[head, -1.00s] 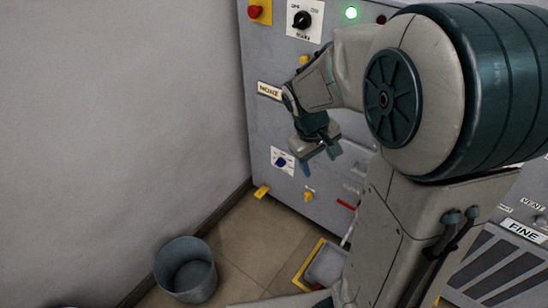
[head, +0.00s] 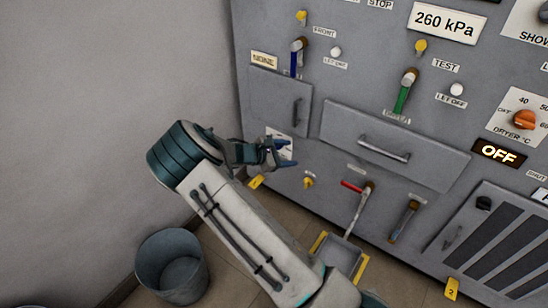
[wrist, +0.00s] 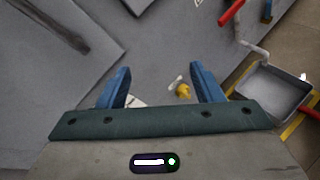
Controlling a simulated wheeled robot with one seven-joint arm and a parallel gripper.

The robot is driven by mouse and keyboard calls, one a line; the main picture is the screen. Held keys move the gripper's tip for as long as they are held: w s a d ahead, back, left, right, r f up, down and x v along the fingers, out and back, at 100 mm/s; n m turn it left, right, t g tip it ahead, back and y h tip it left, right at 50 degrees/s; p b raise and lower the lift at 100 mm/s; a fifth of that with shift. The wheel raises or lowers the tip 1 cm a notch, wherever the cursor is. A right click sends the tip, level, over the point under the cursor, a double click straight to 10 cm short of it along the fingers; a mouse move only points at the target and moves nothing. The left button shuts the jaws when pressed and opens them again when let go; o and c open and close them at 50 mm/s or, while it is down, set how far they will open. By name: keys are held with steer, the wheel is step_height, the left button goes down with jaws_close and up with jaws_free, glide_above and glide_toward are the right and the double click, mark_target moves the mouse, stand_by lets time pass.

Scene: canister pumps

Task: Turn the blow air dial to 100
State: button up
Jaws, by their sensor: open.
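A white dial plate (head: 280,131) low on the left of the grey machine front is mostly covered by my gripper (head: 289,153) in the head view. Its dial knob is hidden and its lettering cannot be read, so I cannot confirm it is the blow air dial. My gripper is in front of this plate with its fingers apart. In the wrist view my gripper (wrist: 163,82) is open, with two blue fingers and nothing held. A piece of white plate (wrist: 136,100) shows low beside the left finger.
A yellow knob (head: 308,183) is right of my gripper. A red-handled lever (head: 352,187) and a grey tray (head: 341,252) lie further right. An orange dryer dial (head: 524,119) is far right. A drawer handle (head: 384,149) sticks out. A bucket (head: 172,266) stands on the floor.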

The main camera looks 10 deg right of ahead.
steer(key=w+a+f+n+t+b, duration=0.7)
steer(key=a+f+n, duration=0.35)
steer(key=f, duration=0.35)
steer(key=w+d+t+b, duration=0.1)
steer(key=w+d+b, duration=0.3)
steer(key=w+d, duration=0.5)
steer(key=shift+w+r, duration=0.3)
steer(key=shift+w, duration=0.15)
steer(key=c, duration=0.9)
